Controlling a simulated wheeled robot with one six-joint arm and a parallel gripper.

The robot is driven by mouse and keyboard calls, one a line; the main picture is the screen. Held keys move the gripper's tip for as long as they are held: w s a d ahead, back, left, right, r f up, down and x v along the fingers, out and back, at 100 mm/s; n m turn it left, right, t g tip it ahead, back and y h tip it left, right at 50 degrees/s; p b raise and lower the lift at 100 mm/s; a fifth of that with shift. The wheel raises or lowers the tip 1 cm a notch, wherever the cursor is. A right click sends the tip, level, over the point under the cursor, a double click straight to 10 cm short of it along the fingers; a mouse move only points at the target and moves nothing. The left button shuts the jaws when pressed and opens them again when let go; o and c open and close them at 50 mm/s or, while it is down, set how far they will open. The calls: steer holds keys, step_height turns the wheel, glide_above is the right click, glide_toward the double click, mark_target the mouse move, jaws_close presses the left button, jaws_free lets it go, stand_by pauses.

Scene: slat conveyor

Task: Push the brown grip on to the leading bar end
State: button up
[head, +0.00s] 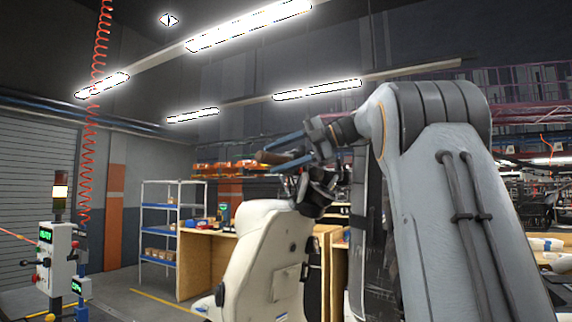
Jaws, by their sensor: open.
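My gripper (268,158) is raised in the middle of the head view, its two blue fingers pointing left and spread apart. A brown grip (269,157) shows between the fingertips, roughly level. I cannot tell whether the fingers touch it. Below stands a cream scooter-like body (262,255) with dark fittings (318,190) at its upper right, just under my gripper. The leading bar end cannot be made out among these dark parts, so whether the grip sits on it is unclear.
A control post (55,262) with a lit signal lamp stands at the left. Blue-white shelving (160,225) and a wooden bench (195,262) stand behind the cream body. A red coiled hose (92,130) hangs at the left. Open floor shows at lower left.

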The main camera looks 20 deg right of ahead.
steer(key=shift+a, duration=0.1)
steer(key=s+a+b, duration=0.2)
steer(key=s+a, duration=0.2)
steer(key=a, duration=0.4)
steer(key=s+a+b, duration=0.1)
steer(key=s+a, duration=0.4)
steer(key=a, duration=0.3)
steer(key=d+f+m+g+h+p, duration=0.1)
steer(key=d+f+m+h, duration=0.2)
steer(key=f+m, duration=0.3)
steer(key=w+d+f+m+g+h+p, duration=0.1)
steer(key=d+f+m+h, duration=0.2)
steer(key=f, duration=1.1)
steer(key=w+d+f+m+g+h+p, duration=0.1)
steer(key=d+f+m+g+h, duration=0.1)
steer(key=d+f+m, duration=0.4)
steer(key=shift+w+f+m+h+p, duration=0.3)
steer(key=shift+f+m+h, duration=0.3)
steer(key=shift+f+m, duration=1.5)
steer(key=shift+f+n, duration=0.3)
